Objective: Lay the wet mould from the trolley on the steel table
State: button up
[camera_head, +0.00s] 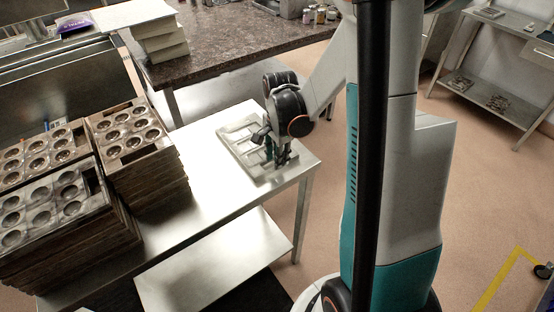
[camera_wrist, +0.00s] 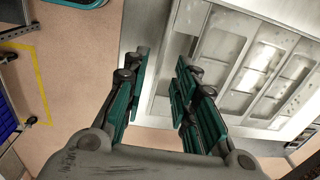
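A pale grey mould (camera_head: 236,138) with several long compartments lies flat on the right end of the steel table (camera_head: 205,205). It also fills the right of the wrist view (camera_wrist: 225,48), beside a bare strip of the table (camera_wrist: 140,32). My gripper (camera_head: 277,158) is at the mould's right side, pointing down. In the wrist view my gripper (camera_wrist: 160,78) is open, its fingers apart with the mould's rim showing between them. One finger is over the mould's side and the other is beyond its edge. Contact and wetness cannot be told. I cannot identify the trolley.
Stacks of brown cup moulds (camera_head: 130,135) fill the table's left part. A dark stone counter (camera_head: 230,45) with pale blocks (camera_head: 160,42) and jars stands behind. A steel rack (camera_head: 490,85) is at the back right.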

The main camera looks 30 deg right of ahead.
notch_tip(320, 180, up, 9)
jog(key=p, duration=0.2)
jog(key=shift+s, duration=0.2)
